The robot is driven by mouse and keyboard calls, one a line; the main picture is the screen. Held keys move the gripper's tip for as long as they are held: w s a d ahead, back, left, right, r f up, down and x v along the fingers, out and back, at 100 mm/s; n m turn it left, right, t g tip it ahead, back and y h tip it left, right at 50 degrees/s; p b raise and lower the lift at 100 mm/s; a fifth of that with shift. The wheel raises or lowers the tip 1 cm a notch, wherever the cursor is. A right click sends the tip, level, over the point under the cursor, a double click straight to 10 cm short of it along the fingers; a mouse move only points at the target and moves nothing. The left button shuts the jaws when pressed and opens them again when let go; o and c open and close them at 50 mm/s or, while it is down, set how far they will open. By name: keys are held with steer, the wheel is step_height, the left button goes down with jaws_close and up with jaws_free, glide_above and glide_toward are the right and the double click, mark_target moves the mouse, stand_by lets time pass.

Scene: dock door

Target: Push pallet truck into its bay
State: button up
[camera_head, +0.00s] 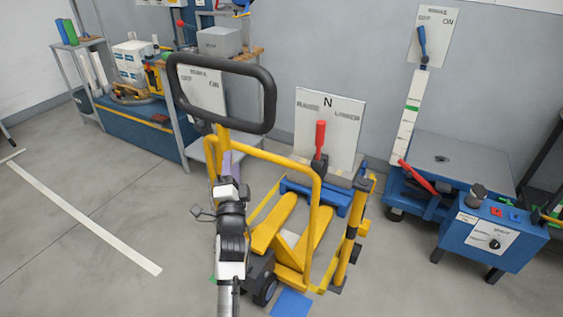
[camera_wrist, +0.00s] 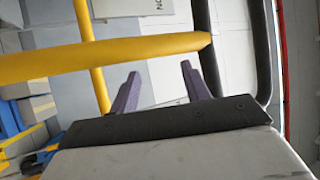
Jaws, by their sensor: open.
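The yellow pallet truck (camera_head: 290,272) stands on the floor in the middle of the head view, with two forks and dark wheels. Its black loop handle (camera_head: 270,100) rises toward the upper left. My gripper (camera_head: 228,160) is near the yellow frame, below the handle loop. In the wrist view, my gripper's two purple fingers (camera_wrist: 162,82) are apart with nothing between them. A yellow bar (camera_wrist: 110,55) of the frame crosses just beyond them, and the black handle (camera_wrist: 258,50) is at the right. Contact cannot be told. I cannot tell which floor area is the bay.
A blue patch (camera_head: 292,303) lies on the floor by the truck. A red-levered panel (camera_head: 330,120) stands behind it. A blue wheeled cart (camera_head: 440,165) and a blue control box (camera_head: 490,238) stand right. A blue bench (camera_head: 140,135) stands back left. The left floor with its white line (camera_head: 90,220) is clear.

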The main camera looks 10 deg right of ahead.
mark_target(283, 158)
steer(key=d+f+m+g+h, duration=0.3)
steer(key=d+f+m, duration=0.1)
steer(key=d+f, duration=0.75)
steer(key=shift+d+b+x, duration=0.2)
steer(key=shift+b+x, duration=0.1)
steer(key=shift+x, duration=3)
steer(key=shift+d+b+x, duration=0.2)
steer(key=shift+b+x, duration=0.05)
steer(key=shift+x, duration=3.1)
steer(key=shift+s+r, duration=0.15)
steer(key=shift+s, duration=0.05)
jaws_close()
